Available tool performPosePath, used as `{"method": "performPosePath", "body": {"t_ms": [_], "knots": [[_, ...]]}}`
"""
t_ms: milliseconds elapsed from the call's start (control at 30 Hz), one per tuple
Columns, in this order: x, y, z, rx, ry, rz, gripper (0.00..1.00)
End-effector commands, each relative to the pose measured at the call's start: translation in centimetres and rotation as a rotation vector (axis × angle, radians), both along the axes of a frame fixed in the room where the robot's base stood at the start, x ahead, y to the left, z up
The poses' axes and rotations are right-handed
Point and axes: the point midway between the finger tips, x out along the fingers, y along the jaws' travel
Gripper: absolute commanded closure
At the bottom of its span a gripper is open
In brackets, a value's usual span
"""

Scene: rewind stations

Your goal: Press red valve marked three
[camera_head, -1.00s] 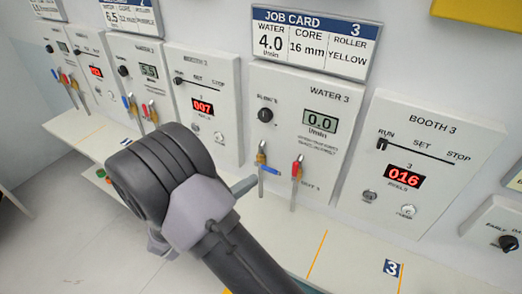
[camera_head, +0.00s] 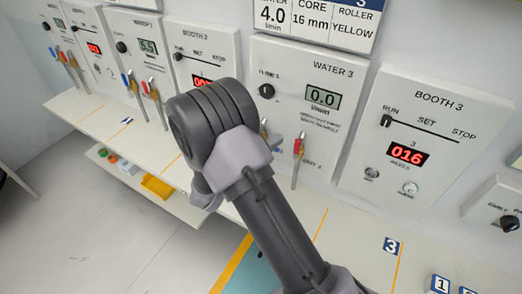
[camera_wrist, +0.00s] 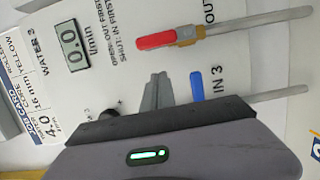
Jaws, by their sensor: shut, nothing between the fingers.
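The WATER 3 panel (camera_head: 330,62) stands upright on the wall, with its display reading 0.0 l/min. Its red valve handle (camera_head: 299,146) sits on a brass fitting with a pipe; in the wrist view this red handle (camera_wrist: 168,39) lies near the word OUT. The blue handle (camera_wrist: 196,86) is beside IN 3. My gripper (camera_wrist: 157,80) is shut and empty, its fingertips over the panel's lower part, near the blue handle and apart from the red one. In the head view my arm hides the fingers and most of the blue valve.
The BOOTH 3 panel (camera_head: 430,128), showing 016, is to the right. Other water and booth panels stand to the left. A white shelf (camera_head: 350,235) runs below, with a blue 3 label (camera_head: 391,245). A yellow tray (camera_head: 158,187) lies lower left.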

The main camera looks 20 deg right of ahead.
Motion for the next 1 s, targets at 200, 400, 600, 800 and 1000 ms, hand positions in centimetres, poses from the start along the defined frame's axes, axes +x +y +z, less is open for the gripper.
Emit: {"method": "performPosePath", "body": {"t_ms": [200,400,600,800,1000], "knots": [[-2.2,-1.6,0.0,0.000,0.002,0.001,1.00],[-2.6,-1.8,0.0,0.000,0.000,0.002,1.00],[-2.6,-1.8,0.0,0.001,0.000,0.002,1.00],[-2.6,-1.2,0.0,0.018,-0.023,0.003,1.00],[-2.7,-0.5,0.1,0.042,-0.054,0.003,1.00]]}}
